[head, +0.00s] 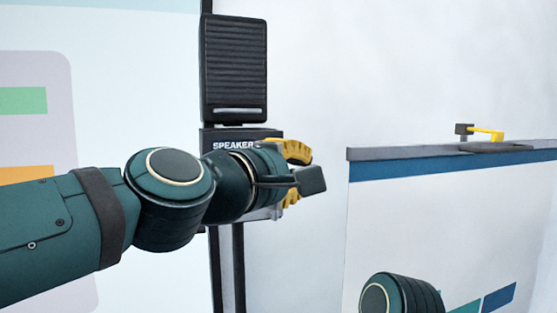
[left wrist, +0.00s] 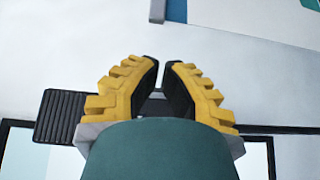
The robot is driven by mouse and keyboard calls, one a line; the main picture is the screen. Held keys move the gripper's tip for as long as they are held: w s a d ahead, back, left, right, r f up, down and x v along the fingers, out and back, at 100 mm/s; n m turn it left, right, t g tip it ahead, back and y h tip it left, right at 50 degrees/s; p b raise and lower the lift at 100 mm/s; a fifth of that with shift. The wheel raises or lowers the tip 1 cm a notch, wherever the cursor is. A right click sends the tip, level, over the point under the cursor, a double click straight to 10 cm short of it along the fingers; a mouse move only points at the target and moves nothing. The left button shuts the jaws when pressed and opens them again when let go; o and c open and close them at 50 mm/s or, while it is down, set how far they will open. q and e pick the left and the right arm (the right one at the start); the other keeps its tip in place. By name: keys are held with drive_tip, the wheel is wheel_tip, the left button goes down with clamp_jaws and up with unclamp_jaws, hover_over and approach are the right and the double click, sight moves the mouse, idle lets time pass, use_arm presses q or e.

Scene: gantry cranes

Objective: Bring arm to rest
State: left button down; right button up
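My left arm comes in from the left in the head view, and its wrist covers the lower part of a speaker stand. My left gripper (head: 297,172) has yellow fingers, partly hidden behind the wrist. In the left wrist view my left gripper (left wrist: 161,64) shows two yellow fingers with black pads. The tips are close together with a narrow gap, and I see nothing held between them. My right gripper is not in view. A teal rounded part, likely of my right arm, shows at the bottom of the head view.
A black ribbed speaker (head: 233,70) stands upright just behind my left wrist, above a box labelled "SPEAKER" (head: 233,145). A white panel (head: 440,215) with a grey top ledge stands at right, with a small yellow and grey device (head: 487,134) on it. Pale wall lies between them.

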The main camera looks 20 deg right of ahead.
use_arm(q)
drive_tip(key=w+a+f+y+b, duration=0.1)
drive_tip(key=w+a+f+y, duration=0.15)
drive_tip(key=f, duration=0.55)
drive_tip(key=w+a+f+y, duration=0.1)
drive_tip(key=w+f, duration=0.3)
drive_tip(key=f, duration=0.4)
drive_tip(key=w+a+f+y+b, duration=0.1)
drive_tip(key=w+f+y, duration=0.15)
drive_tip(key=f, duration=0.55)
drive_tip(key=w+a+f+m+g+y+b, duration=0.1)
drive_tip(key=a+f, duration=0.3)
drive_tip(key=f, duration=0.7)
drive_tip(key=w+a+f+g+y+b, duration=0.15)
drive_tip(key=a+f, duration=0.25)
drive_tip(key=f, duration=0.7)
drive_tip(key=s+a+f+m+g+b, duration=0.1)
drive_tip(key=s+a+f, duration=0.3)
drive_tip(key=f, duration=0.6)
drive_tip(key=s+a+f+m+g+y+b, duration=0.1)
drive_tip(key=s+a+f+g, duration=0.1)
drive_tip(key=s+a+f, duration=0.3)
drive_tip(key=s+a+f+m+g+y+b, duration=0.1)
drive_tip(key=s+a+f, duration=0.4)
drive_tip(key=s+f, duration=0.5)
wheel_tip(320, 180, down, 7)
drive_tip(key=shift+a+f+m+g+b, duration=0.1)
drive_tip(key=shift+a+m+g+b, duration=0.1)
drive_tip(key=shift+m+g+b, duration=0.25)
drive_tip(key=shift+y, duration=0.25)
